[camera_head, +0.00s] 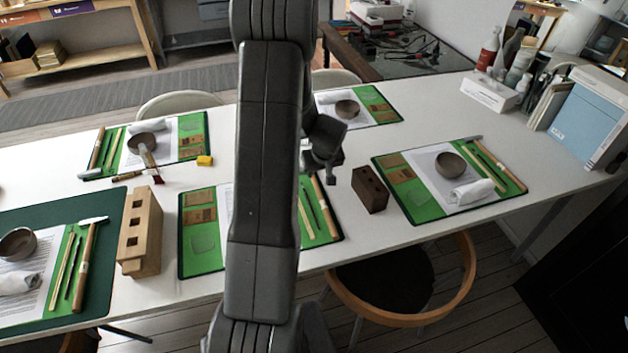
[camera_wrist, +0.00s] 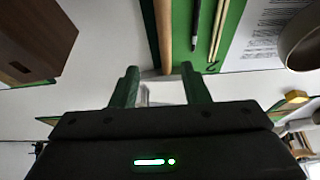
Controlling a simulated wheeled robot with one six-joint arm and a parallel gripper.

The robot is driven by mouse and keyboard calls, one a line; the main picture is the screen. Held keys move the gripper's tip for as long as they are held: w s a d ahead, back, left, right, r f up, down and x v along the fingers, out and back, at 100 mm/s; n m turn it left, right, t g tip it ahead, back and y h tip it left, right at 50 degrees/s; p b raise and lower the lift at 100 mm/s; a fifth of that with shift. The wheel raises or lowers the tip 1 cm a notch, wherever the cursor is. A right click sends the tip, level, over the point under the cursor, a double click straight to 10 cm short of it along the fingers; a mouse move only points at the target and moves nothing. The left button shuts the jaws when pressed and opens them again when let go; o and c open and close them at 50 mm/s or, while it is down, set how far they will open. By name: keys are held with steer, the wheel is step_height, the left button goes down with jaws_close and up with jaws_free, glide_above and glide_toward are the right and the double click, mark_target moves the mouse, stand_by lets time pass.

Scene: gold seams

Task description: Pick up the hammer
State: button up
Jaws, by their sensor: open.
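A hammer with a pale wooden handle (camera_head: 323,207) lies along the right side of the middle green mat (camera_head: 202,262). Its head is hidden behind my gripper in the head view. In the wrist view the handle (camera_wrist: 163,32) runs down toward the gap between my fingers, and a pale metallic part, seemingly the head, shows between them. My gripper (camera_wrist: 159,72) is open and empty, pointing at the hammer's head end. In the head view my gripper (camera_head: 328,165) is above the mat's far right corner. I cannot tell the exact height.
A dark brown block with holes (camera_head: 370,189) stands just right of the hammer. Thin tools (camera_wrist: 214,35) lie beside the handle. A bowl (camera_wrist: 302,42) is at the wrist view's right. Other mats hold similar hammers, such as the left one (camera_head: 86,255). A wooden block (camera_head: 140,232) stands left.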

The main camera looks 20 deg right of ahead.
mark_target(314, 179)
steer(key=x, duration=0.2)
steer(key=p+x, duration=0.1)
steer(key=x, duration=0.1)
steer(key=shift+a, duration=0.4)
steer(key=shift+w+f, duration=0.25)
steer(key=shift+f, duration=0.35)
steer(key=shift+f, duration=0.1)
jaws_close()
